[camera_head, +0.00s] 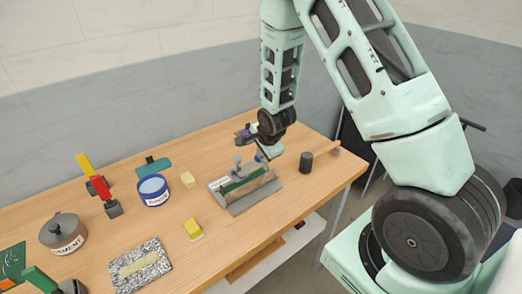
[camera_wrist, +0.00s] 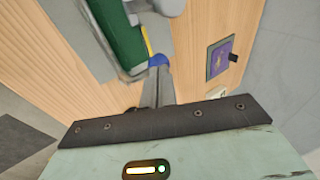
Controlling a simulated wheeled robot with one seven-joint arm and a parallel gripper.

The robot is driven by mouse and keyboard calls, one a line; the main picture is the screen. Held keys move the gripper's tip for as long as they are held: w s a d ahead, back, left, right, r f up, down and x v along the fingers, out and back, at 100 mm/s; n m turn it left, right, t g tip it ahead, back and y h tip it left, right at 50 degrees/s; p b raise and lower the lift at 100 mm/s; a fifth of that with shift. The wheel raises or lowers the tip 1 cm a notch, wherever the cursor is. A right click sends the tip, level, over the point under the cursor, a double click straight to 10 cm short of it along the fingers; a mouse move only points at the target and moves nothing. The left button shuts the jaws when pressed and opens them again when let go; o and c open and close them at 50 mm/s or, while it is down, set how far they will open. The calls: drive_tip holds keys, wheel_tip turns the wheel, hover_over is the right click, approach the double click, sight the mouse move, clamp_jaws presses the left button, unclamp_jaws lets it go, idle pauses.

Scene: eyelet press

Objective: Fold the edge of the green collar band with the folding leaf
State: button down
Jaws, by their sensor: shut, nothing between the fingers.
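The green collar band (camera_head: 243,181) lies along the grey folding fixture (camera_head: 240,208) on the right half of the bench. In the wrist view a broad green strip (camera_wrist: 117,30) shows at the upper left, beside a pale metal bar. A tan and grey plate runs along the front of the fixture; I cannot tell surely whether it is the folding leaf. My gripper (camera_head: 264,156) is low at the back right end of the fixture. In the wrist view its fingers (camera_wrist: 157,82) are shut and empty, close to a blue tip. I cannot tell whether they touch it.
A dark cylinder (camera_head: 306,162) stands right of the fixture.

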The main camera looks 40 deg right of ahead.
idle(0.3)
drive_tip(key=shift+w+f+b, duration=0.4)
drive_tip(key=shift+w+b, duration=0.05)
drive_tip(key=shift+b, duration=0.25)
drive_tip(key=shift+w+b, duration=0.45)
drive_tip(key=shift+b, duration=0.1)
drive_tip(key=shift+r+p, duration=0.35)
drive_tip(key=w+r+v, duration=0.1)
drive_tip(key=v, duration=1.2)
drive_tip(key=shift+w+b, duration=0.35)
drive_tip(key=shift+a, duration=0.15)
